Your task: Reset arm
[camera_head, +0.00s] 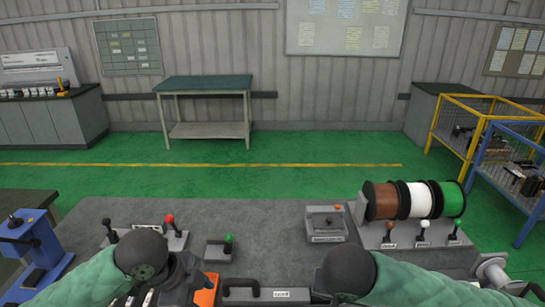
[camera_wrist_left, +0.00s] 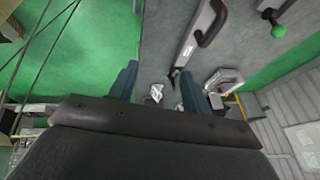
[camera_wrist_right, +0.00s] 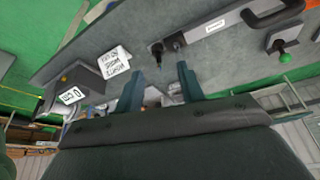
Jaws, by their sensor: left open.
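My left gripper (camera_wrist_left: 158,84) shows in the left wrist view with its two dark fingers spread apart. It is open and its gap looks empty, above the grey workbench top. My right gripper (camera_wrist_right: 159,86) shows in the right wrist view, also with its fingers apart and nothing held. Between and beyond its fingers are small dark fittings on the bench. In the head view both of my green arms come in at the bottom, bent low over the front of the grey workbench (camera_head: 280,210). The fingertips are hidden there.
Brown (camera_head: 383,200), white (camera_head: 420,199) and green (camera_head: 451,198) spools stand on a rack at the bench's right, above several levers. A green-knobbed lever (camera_head: 229,241), a red-knobbed lever (camera_head: 170,221) and a grey box (camera_head: 326,223) stand nearby. The bench's middle back is clear.

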